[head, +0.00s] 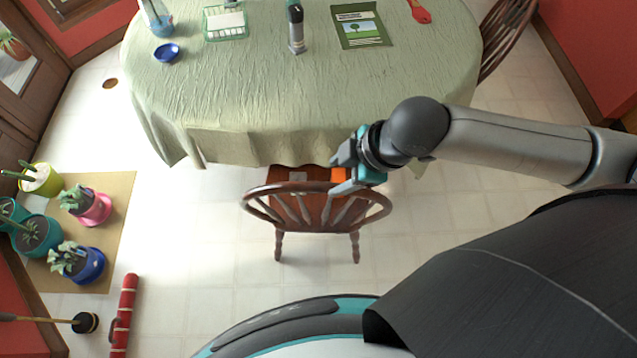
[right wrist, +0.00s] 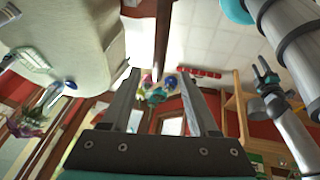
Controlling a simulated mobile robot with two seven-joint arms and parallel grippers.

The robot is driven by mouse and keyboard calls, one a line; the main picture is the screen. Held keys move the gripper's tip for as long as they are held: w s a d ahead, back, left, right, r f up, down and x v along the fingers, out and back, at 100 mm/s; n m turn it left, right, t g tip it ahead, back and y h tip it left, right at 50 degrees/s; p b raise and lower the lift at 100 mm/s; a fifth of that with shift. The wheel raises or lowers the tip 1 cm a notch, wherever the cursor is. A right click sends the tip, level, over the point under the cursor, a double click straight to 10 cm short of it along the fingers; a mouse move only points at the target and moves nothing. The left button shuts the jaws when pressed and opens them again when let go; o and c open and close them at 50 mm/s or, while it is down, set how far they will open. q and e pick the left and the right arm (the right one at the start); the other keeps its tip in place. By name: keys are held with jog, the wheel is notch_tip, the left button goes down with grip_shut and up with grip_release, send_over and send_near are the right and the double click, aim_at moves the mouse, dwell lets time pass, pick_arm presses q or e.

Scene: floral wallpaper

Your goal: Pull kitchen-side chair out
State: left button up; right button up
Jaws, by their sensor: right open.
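The kitchen-side chair (head: 318,187) is brown wood with a curved, spindled back. It stands at the near side of the table, its seat partly under the cloth. My right gripper (head: 346,171) is open above the right part of the chair back. In the right wrist view, my right gripper's fingers (right wrist: 160,100) are spread, with a brown wooden bar (right wrist: 162,45) between them in the picture; I cannot tell whether they touch it. My left gripper (right wrist: 265,78) shows small at the right of that view, its jaws unclear.
The table (head: 230,100) has a pale green cloth and carries a blue bowl (head: 167,53), a bottle (head: 296,28) and a booklet (head: 361,25). Potted plants stand on a mat (head: 117,205) at left, near a red roll (head: 123,318). Floor around the chair is clear.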

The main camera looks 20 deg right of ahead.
aim_at(317, 187)
jog(key=b+x, duration=0.1)
jog(key=x, duration=0.8)
jog(key=shift+w+a+f, duration=0.1)
jog(key=shift+w+f, duration=0.05)
jog(key=shift+f, duration=0.2)
jog(key=shift+c, duration=0.3)
grip_shut()
dwell(0.7)
